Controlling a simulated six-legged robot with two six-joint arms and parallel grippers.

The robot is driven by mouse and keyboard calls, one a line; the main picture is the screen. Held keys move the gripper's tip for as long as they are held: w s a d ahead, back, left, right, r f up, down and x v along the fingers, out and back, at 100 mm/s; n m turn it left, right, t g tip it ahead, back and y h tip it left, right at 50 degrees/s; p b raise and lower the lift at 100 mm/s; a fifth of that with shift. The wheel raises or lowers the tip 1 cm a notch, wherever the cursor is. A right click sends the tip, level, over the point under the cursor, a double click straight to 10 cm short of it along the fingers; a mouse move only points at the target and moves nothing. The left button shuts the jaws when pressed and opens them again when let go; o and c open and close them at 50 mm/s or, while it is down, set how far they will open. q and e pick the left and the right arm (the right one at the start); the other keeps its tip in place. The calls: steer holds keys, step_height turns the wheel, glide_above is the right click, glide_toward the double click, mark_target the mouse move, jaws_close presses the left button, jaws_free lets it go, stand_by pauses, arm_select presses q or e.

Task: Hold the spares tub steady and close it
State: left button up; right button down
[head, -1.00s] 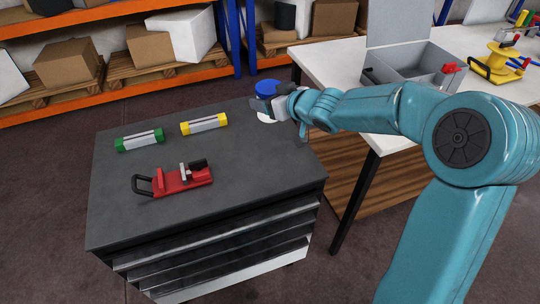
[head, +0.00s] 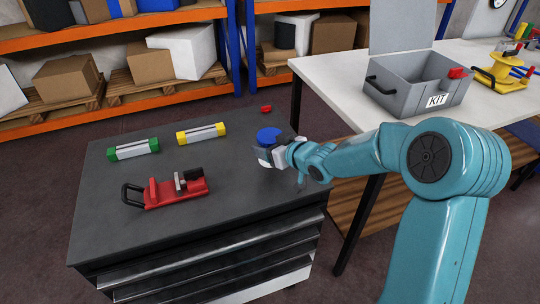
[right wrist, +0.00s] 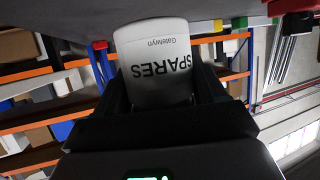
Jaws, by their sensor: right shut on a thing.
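The spares tub (right wrist: 158,55) is pale grey with black "SPARES" lettering, upside down in the right wrist view. In the head view its blue top (head: 268,134) shows near the right side of the dark cabinet top. My right gripper (head: 268,154) is shut on the tub, with its black fingers on either side of it in the right wrist view. The gripper hides much of the tub's body in the head view and its upper end in the wrist view. I cannot tell whether the tub's base touches the cabinet. My left gripper is not in view.
The cabinet top (head: 235,200) also holds a red clamp (head: 165,190), a green-ended block (head: 133,149), a yellow-ended block (head: 201,134) and a small red piece (head: 266,109). A grey KIT box (head: 415,85) stands on the white table (head: 330,75). The cabinet's front middle is clear.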

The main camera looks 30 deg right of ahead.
step_height(320, 180, down, 3)
steer(key=shift+f, duration=0.1)
steer(key=shift+f+b, duration=0.15)
steer(key=shift+b, duration=0.3)
steer(key=shift+c, duration=0.4)
jaws_free()
steer(key=shift+s+r+p, duration=0.15)
steer(key=shift+r+p, duration=0.15)
steer(key=p+v, duration=0.1)
steer(key=v, duration=1)
steer(key=shift+s+p, duration=0.35)
steer(key=shift+s, duration=0.05)
